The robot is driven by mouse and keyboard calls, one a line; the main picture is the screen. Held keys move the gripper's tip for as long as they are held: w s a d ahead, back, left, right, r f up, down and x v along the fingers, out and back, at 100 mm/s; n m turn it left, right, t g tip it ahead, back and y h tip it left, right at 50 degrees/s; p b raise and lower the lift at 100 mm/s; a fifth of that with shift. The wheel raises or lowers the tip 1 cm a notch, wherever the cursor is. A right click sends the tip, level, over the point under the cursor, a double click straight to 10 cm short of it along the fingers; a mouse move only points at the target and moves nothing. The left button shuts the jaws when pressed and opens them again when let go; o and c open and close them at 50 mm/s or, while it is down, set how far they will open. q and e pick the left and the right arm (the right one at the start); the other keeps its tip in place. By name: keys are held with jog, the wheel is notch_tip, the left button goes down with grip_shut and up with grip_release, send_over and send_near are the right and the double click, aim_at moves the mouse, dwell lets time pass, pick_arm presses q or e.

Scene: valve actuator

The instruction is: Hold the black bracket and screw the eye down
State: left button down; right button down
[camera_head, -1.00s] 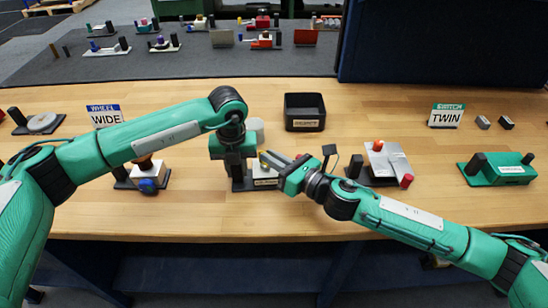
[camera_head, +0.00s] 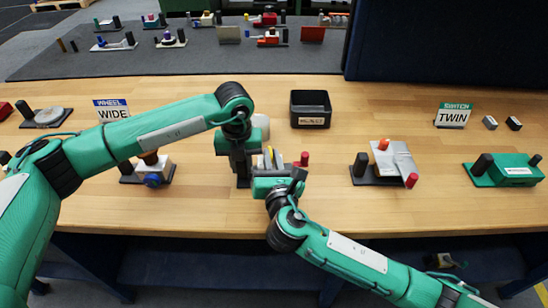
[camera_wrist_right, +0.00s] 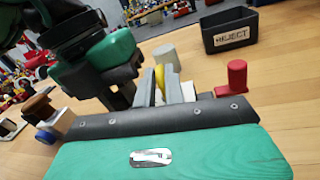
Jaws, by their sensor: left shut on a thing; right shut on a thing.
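The yellow eye (camera_wrist_right: 160,80) shows in the right wrist view between the two grey fingers of my right gripper (camera_wrist_right: 167,90). In the head view my right gripper (camera_head: 269,160) comes in from the front side and is shut on the eye. My left gripper (camera_head: 240,165) points down just left of it and is shut on the black bracket (camera_head: 243,182), which its fingers mostly hide. In the right wrist view my left gripper (camera_wrist_right: 122,92) is close to the eye. The base under the eye is largely hidden by my right gripper.
A red post (camera_head: 304,158) stands just right of my right gripper. A pale grey cylinder (camera_head: 260,124) stands behind. A black reject bin (camera_head: 311,108) is farther back. Another fixture with a blue knob (camera_head: 153,180) sits left, and one with a metal plate (camera_head: 396,158) right.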

jog(key=shift+a+r+m+h, duration=0.2)
jog(key=shift+r+m+h, duration=0.05)
jog(key=shift+m+h, duration=0.05)
jog(key=c, duration=1.8)
grip_release()
jog(key=shift+f, duration=0.1)
jog(key=s, duration=0.4)
jog(key=s+d, duration=0.1)
jog(key=s, duration=0.7)
jog(key=shift+d, duration=0.35)
